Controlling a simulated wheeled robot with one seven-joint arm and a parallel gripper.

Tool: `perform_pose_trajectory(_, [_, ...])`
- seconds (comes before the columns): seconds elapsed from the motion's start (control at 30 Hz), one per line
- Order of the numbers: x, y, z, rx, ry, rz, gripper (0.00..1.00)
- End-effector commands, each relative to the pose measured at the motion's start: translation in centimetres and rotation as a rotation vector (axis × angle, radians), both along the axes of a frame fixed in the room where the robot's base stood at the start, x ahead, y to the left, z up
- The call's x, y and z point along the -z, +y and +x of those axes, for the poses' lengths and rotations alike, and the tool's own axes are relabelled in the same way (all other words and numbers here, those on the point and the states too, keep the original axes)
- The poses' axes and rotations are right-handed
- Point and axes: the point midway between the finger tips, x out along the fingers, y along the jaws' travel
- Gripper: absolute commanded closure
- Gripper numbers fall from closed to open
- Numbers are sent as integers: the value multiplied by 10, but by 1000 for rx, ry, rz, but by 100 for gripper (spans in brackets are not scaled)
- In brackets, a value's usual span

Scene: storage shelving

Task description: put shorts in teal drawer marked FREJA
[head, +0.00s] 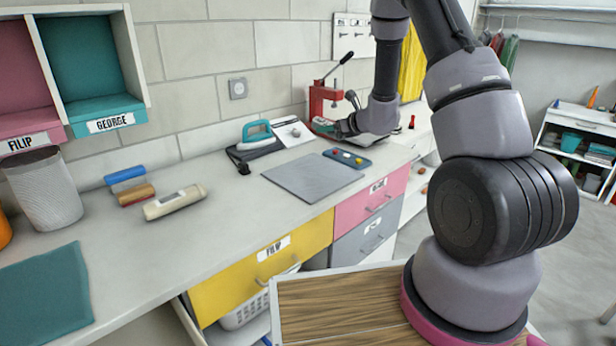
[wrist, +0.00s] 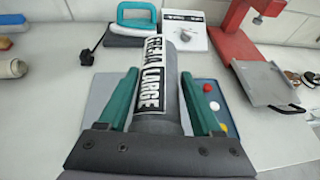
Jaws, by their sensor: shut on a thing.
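A grey roll (wrist: 155,85) with a black-and-white label reading FREJA LARGE lies between the teal fingers of my gripper (wrist: 158,105). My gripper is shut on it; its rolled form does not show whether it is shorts. In the head view my gripper (head: 347,125) is over the back of the counter, near the red press, and the roll is too small to make out there. No teal drawer marked FREJA shows. A teal cubby (head: 108,115) at upper left is marked GEORGE.
Below the counter are a yellow drawer (head: 225,288) marked FILIP, a pink drawer (head: 352,212) and a grey drawer (head: 350,247). A teal-handled iron (head: 257,133), grey mat (head: 310,178), red press (head: 322,98) and brushes (head: 175,202) stand on the counter.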

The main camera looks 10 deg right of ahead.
Motion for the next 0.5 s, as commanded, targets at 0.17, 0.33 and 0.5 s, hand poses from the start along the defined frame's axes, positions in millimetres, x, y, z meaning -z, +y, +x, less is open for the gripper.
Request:
perform_pose_trajectory(0.17, [42,31,25,-84,3,5,97])
perform_pose_trajectory(0.33, [68,43,32,-114,6,10,97])
perform_pose_trajectory(0.5, [100,43,32,-116,7,11,97])
